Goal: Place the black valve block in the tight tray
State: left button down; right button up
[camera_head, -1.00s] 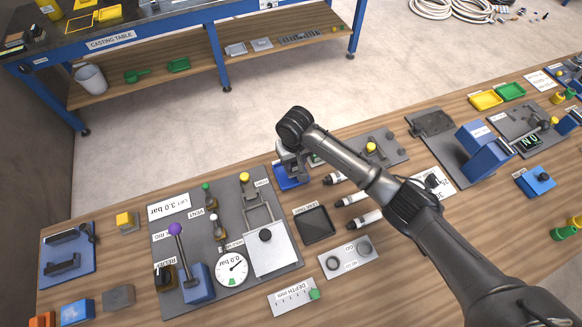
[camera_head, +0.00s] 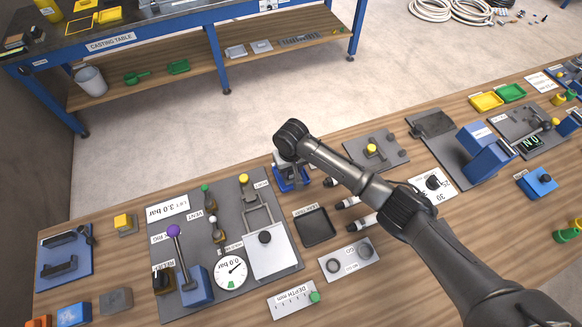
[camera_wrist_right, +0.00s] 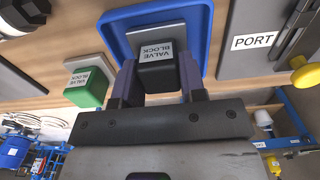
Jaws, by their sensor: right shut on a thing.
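The black valve block (camera_wrist_right: 155,69), with a white label, is between the fingers of my right gripper (camera_wrist_right: 155,84), which is shut on it. A dark square tray (camera_head: 316,227) lies nearer. My left gripper is not in view.
A green labelled valve block (camera_wrist_right: 89,88) stands close beside the gripper in the wrist view. A grey pressure panel (camera_head: 235,205) with gauge and levers is left of the gripper. Several white-and-black cylinders (camera_head: 362,220) lie to the right, under my arm.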

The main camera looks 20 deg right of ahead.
jog(key=o, duration=0.8)
jog(key=shift+f, duration=0.1)
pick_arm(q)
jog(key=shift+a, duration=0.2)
pick_arm(e)
jog(key=shift+o, duration=1.3)
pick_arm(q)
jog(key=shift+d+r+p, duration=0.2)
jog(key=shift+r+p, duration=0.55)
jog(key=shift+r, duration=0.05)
pick_arm(e)
notch_tip(320, 180, up, 12)
jog(key=shift+r, duration=0.2)
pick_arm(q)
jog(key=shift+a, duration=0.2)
